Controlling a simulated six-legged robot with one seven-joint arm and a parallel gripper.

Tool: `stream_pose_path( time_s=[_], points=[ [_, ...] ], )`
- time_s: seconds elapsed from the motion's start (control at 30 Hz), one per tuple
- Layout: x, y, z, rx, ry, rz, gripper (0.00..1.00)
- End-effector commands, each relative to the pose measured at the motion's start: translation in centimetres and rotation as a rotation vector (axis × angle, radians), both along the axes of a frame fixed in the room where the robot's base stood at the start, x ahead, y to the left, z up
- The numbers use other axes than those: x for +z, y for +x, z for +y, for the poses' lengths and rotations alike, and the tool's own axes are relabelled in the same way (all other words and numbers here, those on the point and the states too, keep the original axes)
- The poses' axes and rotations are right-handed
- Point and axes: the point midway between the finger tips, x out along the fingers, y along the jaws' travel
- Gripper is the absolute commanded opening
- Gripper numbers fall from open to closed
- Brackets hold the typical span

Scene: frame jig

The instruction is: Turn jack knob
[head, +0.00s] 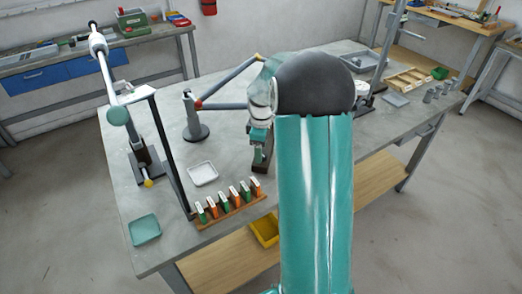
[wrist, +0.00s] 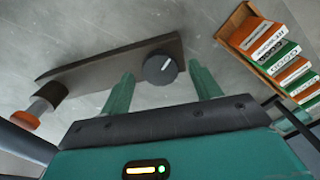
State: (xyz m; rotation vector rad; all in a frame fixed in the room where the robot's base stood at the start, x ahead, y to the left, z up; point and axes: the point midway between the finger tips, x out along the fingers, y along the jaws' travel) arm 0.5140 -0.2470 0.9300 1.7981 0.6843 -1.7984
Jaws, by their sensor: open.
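In the wrist view a round dark knob (wrist: 153,72) with a white mark on its face sits at the end of a long dark-brown block (wrist: 100,68). My gripper (wrist: 161,70) is open, with one teal finger on each side of the knob. Small gaps seem to show beside the knob; I cannot tell whether a finger touches it. In the head view my gripper (head: 261,134) is low over a dark block (head: 258,163) on the bench; the knob cannot be made out there.
A rack of orange and green labelled blocks (head: 228,214) stands close by and shows at right in the wrist view (wrist: 258,68). A white tray (head: 203,174), a dark upright post (head: 168,150) and a jointed arm stand (head: 197,130) are to the left on the grey bench (head: 232,173).

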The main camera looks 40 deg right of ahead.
Motion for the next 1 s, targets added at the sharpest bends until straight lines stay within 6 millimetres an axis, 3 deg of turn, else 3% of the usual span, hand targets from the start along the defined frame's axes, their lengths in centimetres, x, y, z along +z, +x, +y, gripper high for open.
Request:
stream_pose_path(
  time_s=[0.13, 0.4, 0.63, 1.0],
  points=[
    [-1.07, 0.01, 0.08, 0.002, 0.0, 0.001, 0.63],
    [-1.18, 0.02, 0.05, 0.001, 0.0, 0.0, 0.63],
    [-1.16, 0.02, 0.04, 0.001, 0.0, 0.0, 0.18],
    [-1.13, 0.04, 0.06, -0.042, 0.0, 0.0, 0.18]
  ],
)
